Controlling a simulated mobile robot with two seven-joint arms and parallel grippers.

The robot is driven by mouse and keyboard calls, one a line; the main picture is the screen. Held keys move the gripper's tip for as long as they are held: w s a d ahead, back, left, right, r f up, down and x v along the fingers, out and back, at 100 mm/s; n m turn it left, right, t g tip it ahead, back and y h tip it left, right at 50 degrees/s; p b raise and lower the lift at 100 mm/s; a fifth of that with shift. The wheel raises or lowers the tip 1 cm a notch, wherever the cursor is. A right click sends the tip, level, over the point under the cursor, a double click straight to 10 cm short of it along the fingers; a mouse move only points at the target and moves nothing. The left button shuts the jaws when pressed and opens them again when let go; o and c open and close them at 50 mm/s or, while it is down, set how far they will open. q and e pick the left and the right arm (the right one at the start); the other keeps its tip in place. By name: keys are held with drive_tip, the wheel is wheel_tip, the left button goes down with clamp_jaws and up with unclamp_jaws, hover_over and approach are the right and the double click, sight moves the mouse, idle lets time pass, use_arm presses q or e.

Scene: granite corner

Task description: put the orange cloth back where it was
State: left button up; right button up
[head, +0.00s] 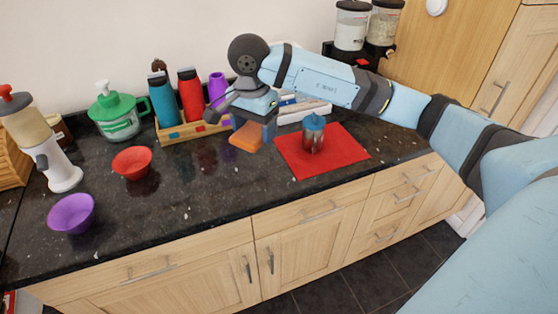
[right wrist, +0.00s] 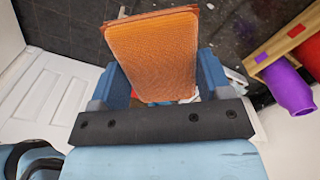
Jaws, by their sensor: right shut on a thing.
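The orange cloth (head: 245,137) looks like a small folded pad. My right gripper (head: 252,124) is shut on it over the back part of the counter, and the cloth sticks out below the fingers. In the right wrist view the orange cloth (right wrist: 155,55) stands out between the two blue fingers of the right gripper (right wrist: 158,90). I cannot tell whether its lower edge touches the counter. My left gripper is not in view.
A red mat (head: 345,155) with a metal canister (head: 313,135) lies right of the cloth. A wooden rack (head: 185,132) with bottles stands left of it. A red bowl (head: 132,162) and a purple bowl (head: 71,213) stand at left. The front middle of the dark counter (head: 200,190) is clear.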

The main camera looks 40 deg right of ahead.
drive_tip(key=d+m, duration=0.1)
drive_tip(key=m, duration=0.2)
drive_tip(key=w+d+r+m, duration=0.1)
drive_tip(key=m, duration=0.2)
drive_tip(key=w+d+m+p, duration=0.1)
drive_tip(key=m, duration=0.2)
drive_tip(key=shift+w+d+r+m, duration=0.2)
drive_tip(key=shift+w+d+m, duration=0.05)
drive_tip(key=shift+d+m, duration=0.05)
drive_tip(key=w+d+m, duration=0.2)
drive_tip(key=d+m, duration=0.1)
drive_tip(key=m, duration=0.5)
drive_tip(key=m+p, duration=0.3)
hover_over(273, 169)
wheel_tip(273, 169, down, 14)
drive_tip(key=shift+r, duration=0.15)
wheel_tip(273, 169, down, 5)
drive_tip(key=shift+f, duration=0.1)
drive_tip(key=shift+d, duration=0.1)
